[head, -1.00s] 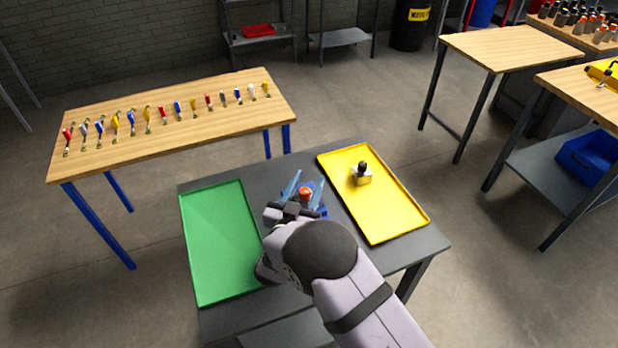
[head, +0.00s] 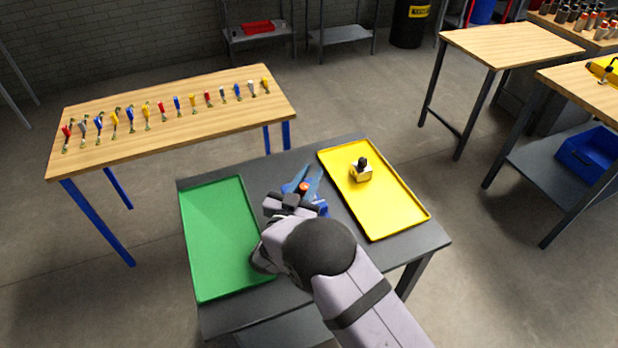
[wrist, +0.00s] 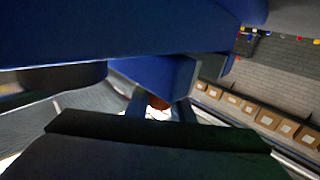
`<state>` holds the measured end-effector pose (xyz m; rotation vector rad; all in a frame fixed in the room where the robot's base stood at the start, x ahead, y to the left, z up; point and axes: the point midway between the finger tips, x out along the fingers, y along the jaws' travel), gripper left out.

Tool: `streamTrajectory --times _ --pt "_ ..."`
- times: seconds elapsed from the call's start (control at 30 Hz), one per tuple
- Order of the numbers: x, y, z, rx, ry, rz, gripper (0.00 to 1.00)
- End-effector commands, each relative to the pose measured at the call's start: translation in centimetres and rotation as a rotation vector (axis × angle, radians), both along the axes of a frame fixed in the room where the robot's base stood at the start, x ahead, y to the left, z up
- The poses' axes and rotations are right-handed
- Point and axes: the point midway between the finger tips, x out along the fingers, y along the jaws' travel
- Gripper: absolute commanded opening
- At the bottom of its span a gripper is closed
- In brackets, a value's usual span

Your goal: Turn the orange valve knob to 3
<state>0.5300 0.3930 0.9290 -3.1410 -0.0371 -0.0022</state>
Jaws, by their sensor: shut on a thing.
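The orange valve knob (head: 304,187) is at the middle of the dark table, between the green and yellow trays. My gripper (head: 307,179) is at it, with its blue fingers on either side, shut on the knob. Blue parts (head: 323,208) show beside and below the fingers; the valve body under the knob is mostly hidden by my gripper. In the wrist view, a small bit of the orange knob (wrist: 157,101) shows between dark and blue gripper parts. No number or dial mark is readable in either view.
A green tray (head: 215,190) lies left on the table (head: 290,160). A yellow tray (head: 395,190) lies right, holding a small block with a black knob (head: 362,170). A wooden bench (head: 180,130) with a row of coloured-handled valves stands behind left.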

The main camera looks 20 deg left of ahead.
Motion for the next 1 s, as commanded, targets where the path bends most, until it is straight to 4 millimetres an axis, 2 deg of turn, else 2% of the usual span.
streamTrajectory --times 0.4,0.87,0.9,0.93,1.0 --pt "-0.1 -1.0 -0.2 0.008 -0.006 -0.302 0.00" --pt "-0.2 -1.3 0.2 0.002 0.000 -0.347 0.00" --pt "-0.2 -1.3 0.2 0.002 0.000 -0.346 0.30" --pt "-0.2 -1.3 0.2 0.002 0.000 -0.346 0.37" --pt "-0.2 -1.3 0.1 0.002 0.000 -0.346 0.40"
